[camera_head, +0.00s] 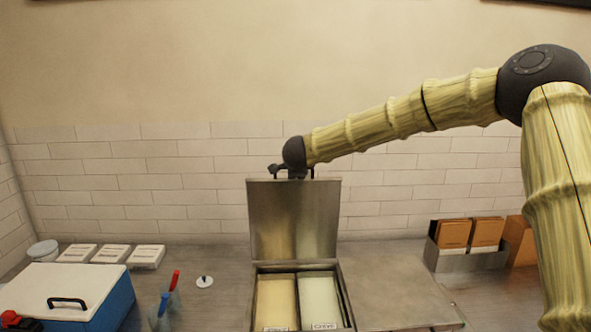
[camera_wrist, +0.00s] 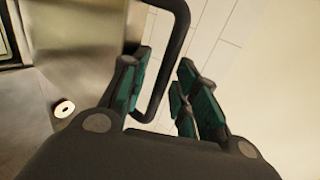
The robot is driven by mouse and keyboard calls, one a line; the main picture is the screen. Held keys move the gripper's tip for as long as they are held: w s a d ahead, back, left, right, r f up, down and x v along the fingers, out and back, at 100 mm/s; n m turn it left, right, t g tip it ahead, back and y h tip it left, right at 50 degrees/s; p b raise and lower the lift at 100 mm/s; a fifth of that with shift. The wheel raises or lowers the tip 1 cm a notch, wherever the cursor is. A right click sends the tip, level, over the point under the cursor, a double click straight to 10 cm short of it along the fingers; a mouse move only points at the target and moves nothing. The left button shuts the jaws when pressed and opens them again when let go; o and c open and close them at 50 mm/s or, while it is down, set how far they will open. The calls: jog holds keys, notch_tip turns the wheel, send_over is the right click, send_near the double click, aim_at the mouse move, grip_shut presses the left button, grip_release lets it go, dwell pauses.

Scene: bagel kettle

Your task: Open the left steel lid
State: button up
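The left steel lid (camera_head: 295,222) stands upright at the back of its well in the head view. The well below it is uncovered and shows a yellow tub (camera_head: 276,300) and a pale green tub (camera_head: 319,300). The lid's dark bar handle (camera_wrist: 172,62) runs between my fingers in the wrist view. My gripper (camera_wrist: 165,95) is open, with gaps visible between the finger pads and the bar. In the head view my gripper (camera_head: 292,170) is at the lid's top edge, and its fingers are hard to make out there.
A flat steel surface (camera_head: 390,283) lies right of the well. A blue cooler with a white top (camera_head: 75,285) stands at left, near several white boxes (camera_head: 110,254). A white round piece (camera_head: 204,281) lies left of the well. A bin of brown packets (camera_head: 468,258) stands at right. A tiled wall (camera_head: 190,180) is behind.

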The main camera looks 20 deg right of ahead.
jog(key=shift+s+a, duration=0.1)
jog(key=shift+a, duration=0.05)
jog(key=v, duration=1.1)
jog(key=shift+s+r, duration=0.2)
jog(key=shift+s, duration=0.15)
jog(key=shift+f, duration=0.1)
